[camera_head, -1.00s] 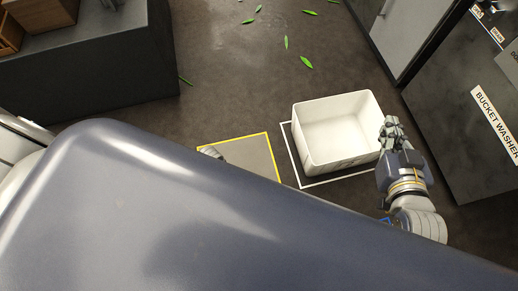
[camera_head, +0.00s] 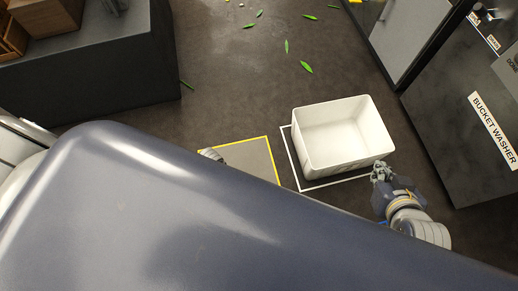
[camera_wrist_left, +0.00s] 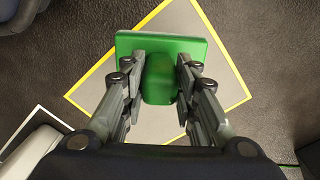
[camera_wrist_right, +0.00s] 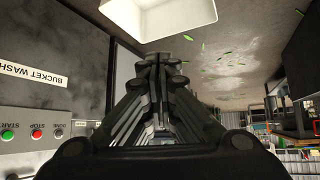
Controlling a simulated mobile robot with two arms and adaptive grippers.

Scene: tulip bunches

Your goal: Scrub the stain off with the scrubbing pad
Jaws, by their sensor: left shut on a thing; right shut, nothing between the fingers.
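The green scrubbing pad (camera_wrist_left: 160,46) shows in the left wrist view, with a block-like grip in its middle. My left gripper (camera_wrist_left: 162,72) is shut on this grip. The pad is over the grey square with a yellow border (camera_wrist_left: 228,62); whether it touches the square I cannot tell. In the head view only a small piece of my left gripper (camera_head: 211,154) shows at this square; my body hides the pad. My right gripper (camera_head: 381,171) is shut and empty, just below the white bin's right corner. A pale smudge (camera_head: 268,18) lies on the floor at the top; I cannot tell whether it is the stain.
The white bin (camera_head: 337,158) stands empty inside a white floor outline. The bucket washer (camera_head: 455,135) stands at the right, a dark counter (camera_head: 90,80) at the upper left. Green leaves (camera_head: 306,67) lie scattered on the floor. The floor between counter and bin is mostly clear.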

